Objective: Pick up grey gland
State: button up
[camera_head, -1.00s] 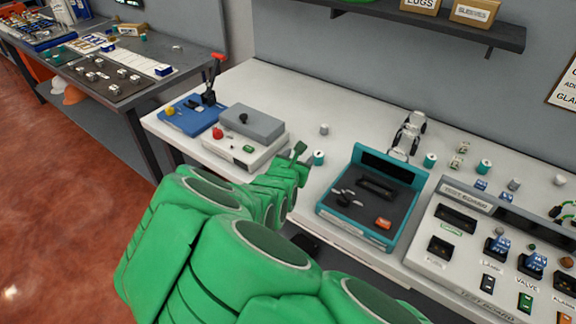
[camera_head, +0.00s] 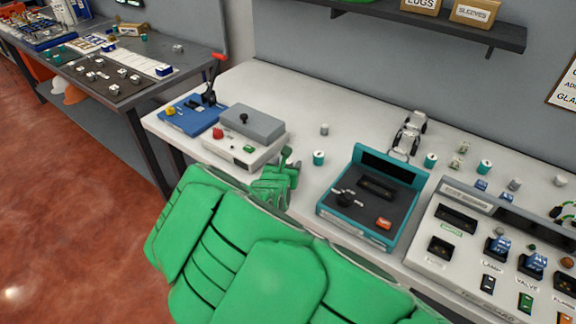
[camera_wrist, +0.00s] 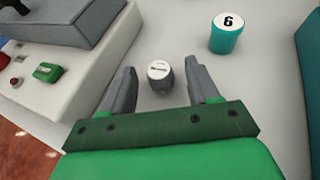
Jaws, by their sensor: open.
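The grey gland (camera_wrist: 159,78) is a small dark grey cylinder with a pale, marked top. In the wrist view it stands upright on the white bench, between the two open fingers of my gripper (camera_wrist: 160,78). Gaps show on both sides of it, and I cannot tell how high the fingertips are above the bench.
A teal cylinder marked 6 (camera_wrist: 227,36) stands to the right of the gland; it also shows in the head view (camera_head: 319,158). A white box with buttons (camera_wrist: 60,65) is close on the left. A teal-framed tray (camera_head: 340,213) lies to the right. Another grey cylinder (camera_head: 324,129) stands further back.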

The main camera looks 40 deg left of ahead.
grip_shut()
dwell(0.4)
jog(key=shift+r, duration=0.15)
